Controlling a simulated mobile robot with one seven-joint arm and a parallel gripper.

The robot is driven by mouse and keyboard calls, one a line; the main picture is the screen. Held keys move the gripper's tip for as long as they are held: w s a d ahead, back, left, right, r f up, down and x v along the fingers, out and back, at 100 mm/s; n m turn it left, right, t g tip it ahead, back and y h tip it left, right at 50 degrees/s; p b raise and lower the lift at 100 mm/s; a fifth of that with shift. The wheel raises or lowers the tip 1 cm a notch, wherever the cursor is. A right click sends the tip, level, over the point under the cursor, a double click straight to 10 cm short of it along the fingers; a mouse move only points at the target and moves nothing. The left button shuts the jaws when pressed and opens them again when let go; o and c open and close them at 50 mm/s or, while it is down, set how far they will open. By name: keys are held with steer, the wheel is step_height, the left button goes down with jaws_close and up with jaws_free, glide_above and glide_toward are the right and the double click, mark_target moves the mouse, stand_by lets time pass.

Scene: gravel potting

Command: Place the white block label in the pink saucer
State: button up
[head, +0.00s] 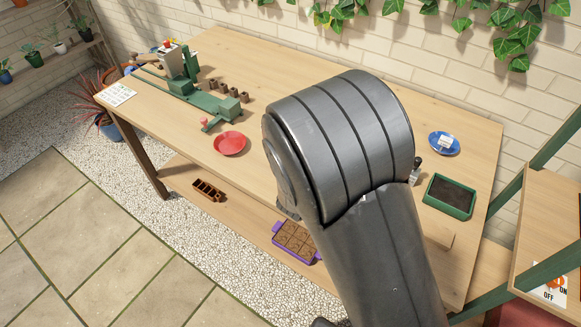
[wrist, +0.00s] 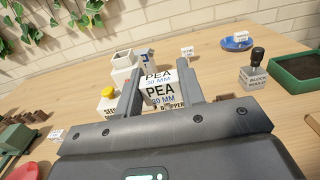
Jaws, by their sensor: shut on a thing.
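In the wrist view, a white block label (wrist: 160,93) printed "PEA 30 MM" sits between the two fingers of my gripper (wrist: 160,88), which is shut on it. In the head view my own arm hides the gripper and the block. A red saucer (head: 230,143) lies empty on the table at left of centre in the head view. A blue saucer (head: 444,143) lies at the right and holds a small white label (head: 445,141); this saucer also shows at the back of the wrist view (wrist: 228,45).
A green tray of dark soil (head: 449,196) stands at the right. A block mould (wrist: 255,78) with a black knob stands near it. A white container (wrist: 122,65) and a yellow-capped item (wrist: 108,97) stand close to the gripper. A green machine (head: 190,90) occupies the table's left.

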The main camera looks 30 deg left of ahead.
steer(key=s+a+f, duration=0.1)
steer(key=a+f, duration=0.1)
steer(key=a, duration=0.2)
steer(key=s+a+f, duration=0.1)
steer(key=a+f, duration=0.1)
steer(key=a, duration=0.3)
steer(key=s+a+f, duration=0.1)
steer(key=a+f, duration=0.2)
steer(key=a, duration=0.1)
steer(key=shift+s+a, duration=0.2)
steer(key=shift+s, duration=0.1)
steer(key=shift+f, duration=1.9)
steer(key=shift+f, duration=0.1)
steer(key=o, duration=1)
steer(key=shift+c, duration=0.2)
steer(key=s, duration=1.2)
